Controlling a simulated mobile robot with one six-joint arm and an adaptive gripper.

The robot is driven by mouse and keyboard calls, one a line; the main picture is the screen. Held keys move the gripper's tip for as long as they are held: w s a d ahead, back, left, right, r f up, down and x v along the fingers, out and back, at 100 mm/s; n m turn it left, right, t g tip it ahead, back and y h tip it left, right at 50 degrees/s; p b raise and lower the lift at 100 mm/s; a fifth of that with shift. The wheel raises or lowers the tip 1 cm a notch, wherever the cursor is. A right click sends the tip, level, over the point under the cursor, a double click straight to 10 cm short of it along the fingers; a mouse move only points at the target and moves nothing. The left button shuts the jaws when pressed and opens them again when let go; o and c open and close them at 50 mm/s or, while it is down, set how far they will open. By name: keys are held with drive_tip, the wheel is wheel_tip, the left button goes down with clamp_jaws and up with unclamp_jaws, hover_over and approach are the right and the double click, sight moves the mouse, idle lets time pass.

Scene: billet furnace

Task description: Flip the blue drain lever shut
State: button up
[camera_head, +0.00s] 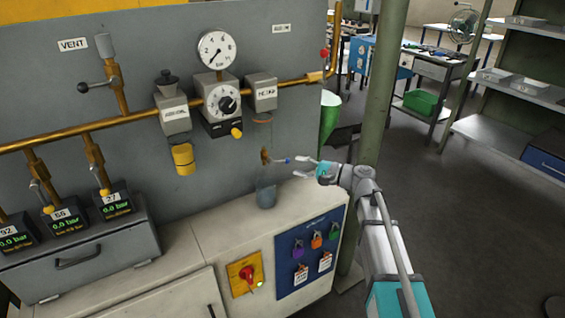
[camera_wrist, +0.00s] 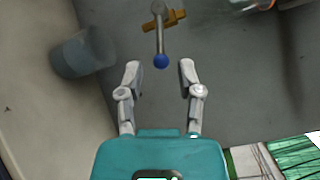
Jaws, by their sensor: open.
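The blue drain lever shows in the wrist view as a grey metal handle with a blue ball tip (camera_wrist: 161,61), running from a brass valve body (camera_wrist: 178,19). In the head view its blue tip (camera_head: 287,160) points right, beside the brass drain valve (camera_head: 265,156) under the filter unit. My gripper (camera_head: 304,167) is open and empty, just right of the blue tip. In the wrist view the two fingers of my gripper (camera_wrist: 160,68) stand apart on either side of the blue ball, which lies ahead between them. I cannot see any contact.
A translucent cup (camera_head: 266,194) stands on the cabinet top below the valve; it also shows in the wrist view (camera_wrist: 84,54). A green post (camera_head: 381,85) rises close behind my gripper. A gauge (camera_head: 216,50) and regulator (camera_head: 221,101) hang on the grey panel at left.

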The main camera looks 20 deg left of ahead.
sight(281, 161)
drive_tip(key=shift+w+a, duration=0.2)
drive_tip(key=shift+a, duration=3.1)
clamp_jaws()
